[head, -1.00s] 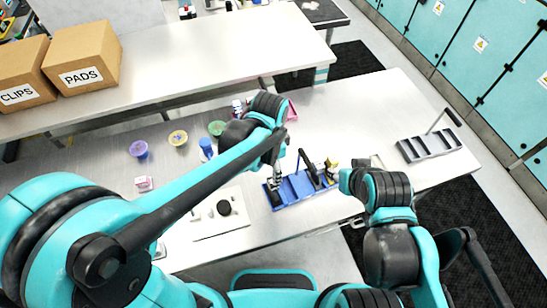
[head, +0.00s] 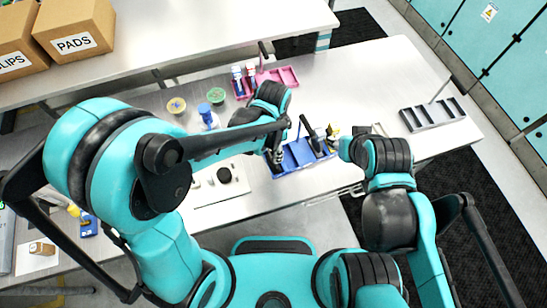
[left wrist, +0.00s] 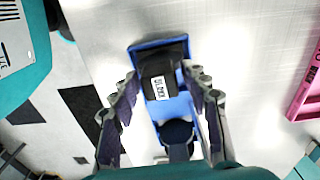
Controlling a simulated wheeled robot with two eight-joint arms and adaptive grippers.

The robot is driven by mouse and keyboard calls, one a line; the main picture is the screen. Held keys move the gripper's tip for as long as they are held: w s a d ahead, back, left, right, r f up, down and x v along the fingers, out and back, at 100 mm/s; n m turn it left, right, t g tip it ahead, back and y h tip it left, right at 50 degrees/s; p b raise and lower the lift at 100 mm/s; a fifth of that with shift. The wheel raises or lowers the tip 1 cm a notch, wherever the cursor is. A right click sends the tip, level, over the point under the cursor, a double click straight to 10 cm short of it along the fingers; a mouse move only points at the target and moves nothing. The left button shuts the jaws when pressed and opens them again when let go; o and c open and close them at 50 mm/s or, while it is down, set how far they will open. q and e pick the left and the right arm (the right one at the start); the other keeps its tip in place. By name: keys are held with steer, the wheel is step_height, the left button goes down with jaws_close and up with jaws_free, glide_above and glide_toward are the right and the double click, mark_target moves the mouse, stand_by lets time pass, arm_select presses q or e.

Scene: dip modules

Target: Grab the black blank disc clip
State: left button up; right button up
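A black clip with a white label, which seems to read BLANK upside down, (left wrist: 158,70) sits in one end of the blue tray (left wrist: 146,46) in the left wrist view. The blue tray also shows in the head view (head: 300,160), with a black upright handle at it. My left gripper (left wrist: 160,92) is open, its two fingers on either side of the tray and clip, apart from the clip. In the head view my left gripper (head: 276,152) is over the tray's left end and hides the clip. My right gripper's fingers are hidden behind its wrist, near the tray's right end.
A white plate with a black round piece (head: 224,175) lies left of the tray. A pink tray (head: 282,77) with small bottles stands behind, and a grey tray (head: 432,115) at right.

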arm_select(q)
jaws_close()
